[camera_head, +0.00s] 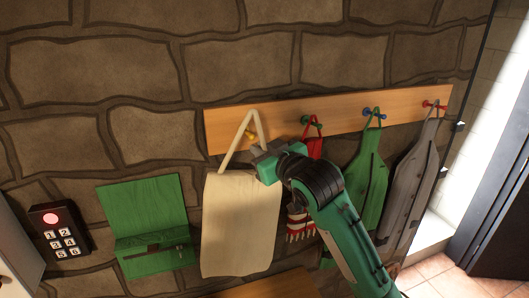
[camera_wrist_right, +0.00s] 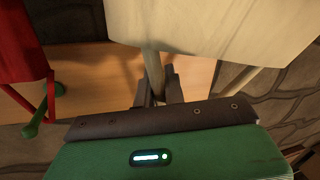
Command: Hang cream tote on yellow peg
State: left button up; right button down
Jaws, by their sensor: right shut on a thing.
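The cream tote (camera_head: 240,225) hangs upright in front of the stone wall, below the wooden peg board. Its strap rises to a narrow loop, and the yellow peg (camera_head: 250,134) shows inside that loop, below its top. I cannot tell whether the strap rests on the peg. My right gripper (camera_head: 261,152) is at the strap's right side, just above the bag. In the right wrist view, its fingers (camera_wrist_right: 158,88) are shut on the strap (camera_wrist_right: 153,66), with the cream tote (camera_wrist_right: 215,25) beyond. The peg is not visible there. My left gripper is not in view.
On the peg board (camera_head: 345,112), a red item (camera_head: 312,147) hangs at the green peg, a green apron (camera_head: 368,172) at the blue peg and a grey apron (camera_head: 412,168) at the red peg. A green wall holder (camera_head: 145,215) and keypad (camera_head: 58,230) are at left.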

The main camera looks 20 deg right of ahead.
jog(key=shift+w+f+b, duration=0.55)
jog(key=shift+w+f, duration=1)
jog(key=shift+f, duration=0.05)
jog(key=c, duration=1.6)
grip_release()
jog(key=shift+o, duration=1)
jog(key=shift+s+a, duration=0.15)
jog(key=shift+f, duration=0.1)
